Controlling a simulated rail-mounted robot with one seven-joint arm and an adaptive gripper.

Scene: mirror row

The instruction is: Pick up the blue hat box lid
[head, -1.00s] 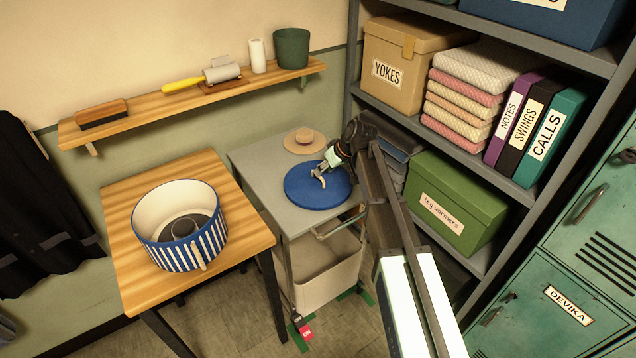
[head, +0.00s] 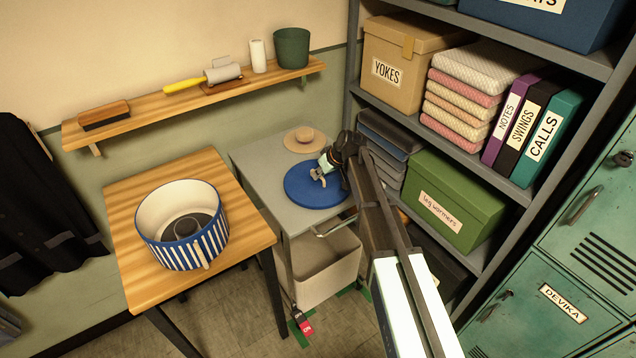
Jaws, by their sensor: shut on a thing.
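The blue hat box lid (head: 306,197) is a round blue disc on the grey cart top (head: 283,212), in the middle of the head view. A small tan handle stands at its centre. My gripper (head: 319,176) reaches in from the right and is shut on the lid at this handle; its fingertips are small and partly hidden. I cannot tell whether the lid touches the cart top. The striped blue and white hat box (head: 183,246) stands open on the wooden table at left, with a dark ring-shaped thing inside.
A straw hat (head: 303,141) lies on the cart just behind the lid. The metal shelving (head: 352,80) stands close on the right, with a green box (head: 447,203) and folded cloths. A wooden wall shelf (head: 190,100) runs behind. The wooden table (head: 128,195) has bare room around the box.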

